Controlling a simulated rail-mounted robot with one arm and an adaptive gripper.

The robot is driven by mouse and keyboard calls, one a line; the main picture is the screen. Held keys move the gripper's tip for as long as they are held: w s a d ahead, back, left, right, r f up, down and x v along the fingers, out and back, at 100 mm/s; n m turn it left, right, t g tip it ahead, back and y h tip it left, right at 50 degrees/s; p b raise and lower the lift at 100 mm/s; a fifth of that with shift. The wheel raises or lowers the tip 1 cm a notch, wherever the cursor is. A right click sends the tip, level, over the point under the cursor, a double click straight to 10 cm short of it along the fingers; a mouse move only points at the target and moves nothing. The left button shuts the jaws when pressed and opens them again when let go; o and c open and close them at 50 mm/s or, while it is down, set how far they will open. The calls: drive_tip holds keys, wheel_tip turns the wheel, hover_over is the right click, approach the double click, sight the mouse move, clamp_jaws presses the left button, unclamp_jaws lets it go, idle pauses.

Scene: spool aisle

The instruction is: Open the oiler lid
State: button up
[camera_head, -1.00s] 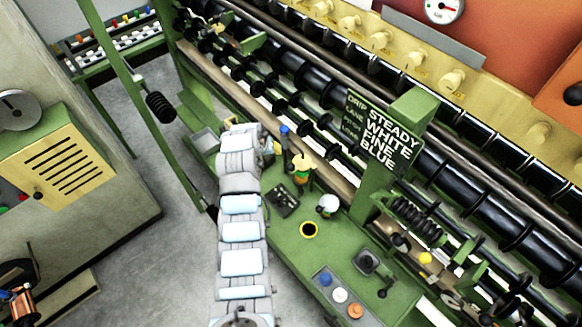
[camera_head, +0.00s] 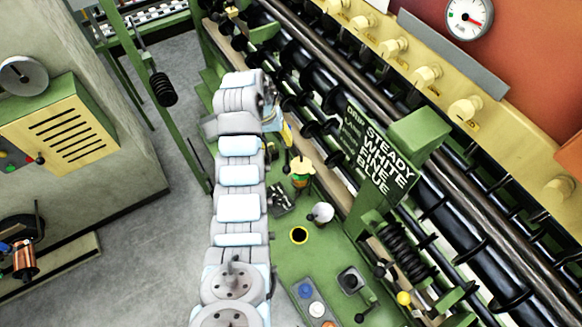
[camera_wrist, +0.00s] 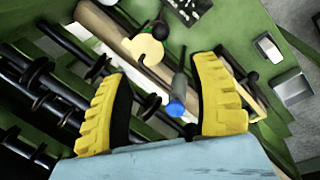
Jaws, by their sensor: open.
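A small pot with a cream top and a green and orange body (camera_head: 301,174), which looks like the oiler, stands on the green bench. Its cream top (camera_wrist: 146,50), with a dark knob beside it, shows past the fingers in the wrist view. My gripper (camera_wrist: 162,66) is open, its two yellow fingers wide apart with nothing clamped. A grey rod with a blue end (camera_wrist: 177,100) shows between the fingers, apart from both. In the head view my gripper (camera_head: 284,128) is mostly hidden by my arm, just beyond the pot. Whether the lid is hinged is too small to tell.
A black sign (camera_head: 378,155) stands to the right. Long dark rollers (camera_head: 405,150) run behind the bench.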

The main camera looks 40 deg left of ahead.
drive_tip(key=b, duration=0.4)
approach(286, 167)
drive_tip(key=shift+w+d+f+p, duration=0.2)
drive_tip(key=shift+d+f, duration=0.1)
drive_tip(key=shift+f, duration=1.6)
drive_tip(key=shift+w+d+f+p, duration=0.2)
drive_tip(key=shift+w+d+f, duration=0.05)
drive_tip(key=shift+f, duration=1.65)
drive_tip(key=shift+w+d+f+p, duration=0.2)
drive_tip(key=shift+d+f, duration=0.1)
drive_tip(key=shift+f, duration=1.6)
clamp_jaws()
